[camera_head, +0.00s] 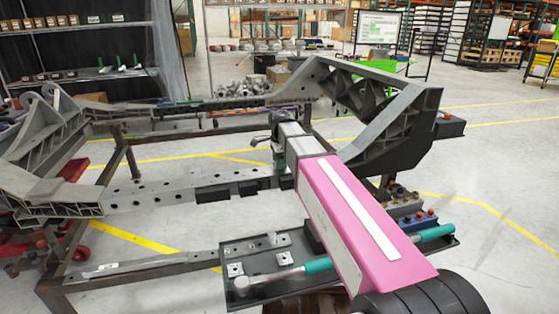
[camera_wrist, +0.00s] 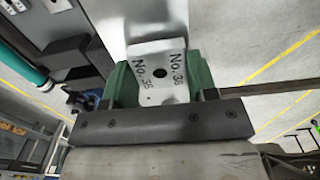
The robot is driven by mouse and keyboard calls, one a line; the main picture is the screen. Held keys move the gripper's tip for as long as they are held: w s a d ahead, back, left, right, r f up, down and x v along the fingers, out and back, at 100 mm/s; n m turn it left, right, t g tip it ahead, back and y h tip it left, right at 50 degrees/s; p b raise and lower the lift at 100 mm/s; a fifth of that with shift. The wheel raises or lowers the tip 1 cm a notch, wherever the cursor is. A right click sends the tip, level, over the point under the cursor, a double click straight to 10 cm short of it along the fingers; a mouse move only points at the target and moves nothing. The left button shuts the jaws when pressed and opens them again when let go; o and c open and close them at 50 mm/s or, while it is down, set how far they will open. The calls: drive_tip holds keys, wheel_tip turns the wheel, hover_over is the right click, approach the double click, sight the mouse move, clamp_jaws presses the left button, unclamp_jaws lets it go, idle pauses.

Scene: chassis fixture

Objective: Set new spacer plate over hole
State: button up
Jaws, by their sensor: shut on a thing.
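My gripper (camera_wrist: 160,76) is shut on a white spacer plate (camera_wrist: 158,64) marked "No. 36", with a dark round hole in its middle. Green finger pads grip it from both sides. In the head view my gripper (camera_head: 278,150) is beside the near chassis rail (camera_head: 150,191), at its right part, largely hidden by my pink arm. The held plate cannot be made out there. The rail has a row of dark holes along its left part. Whether the plate is over a hole or touches the rail cannot be told.
A dark tray (camera_head: 262,291) in front holds several small plates with holes and a hammer (camera_head: 285,276) with a green handle. The large grey chassis frame (camera_head: 392,140) rises behind my arm. Open floor lies right.

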drive_tip(key=shift+f, duration=0.35)
idle(0.9)
drive_tip(key=o, duration=1.4)
drive_tip(key=shift+c, duration=0.2)
drive_tip(key=shift+r, duration=4.55)
